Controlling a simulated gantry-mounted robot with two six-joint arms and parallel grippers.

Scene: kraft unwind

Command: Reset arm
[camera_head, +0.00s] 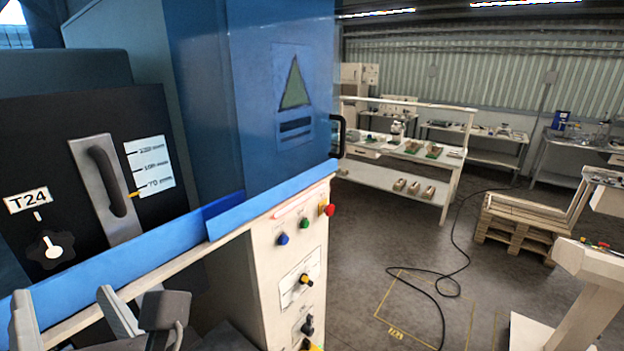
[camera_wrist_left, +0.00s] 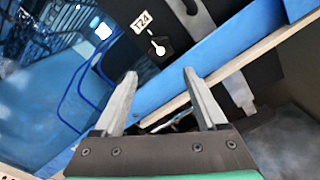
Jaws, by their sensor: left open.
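My left gripper (camera_head: 62,297) is at the lower left of the head view, in front of the blue and cream front edge of a machine. Its two pale fingers stand apart with nothing between them. In the left wrist view the open fingers (camera_wrist_left: 159,76) point toward the machine's front, near the T24 label (camera_wrist_left: 141,21) and the black-and-white knob (camera_wrist_left: 158,47). I see no object held. My right gripper is not in either view.
The blue machine (camera_head: 205,110) has a handle (camera_head: 106,180) on a black panel and a cream control post (camera_head: 290,260) with buttons. A workbench (camera_head: 400,190), a wooden pallet (camera_head: 515,228) and a black cable (camera_head: 438,290) lie beyond, with open floor between.

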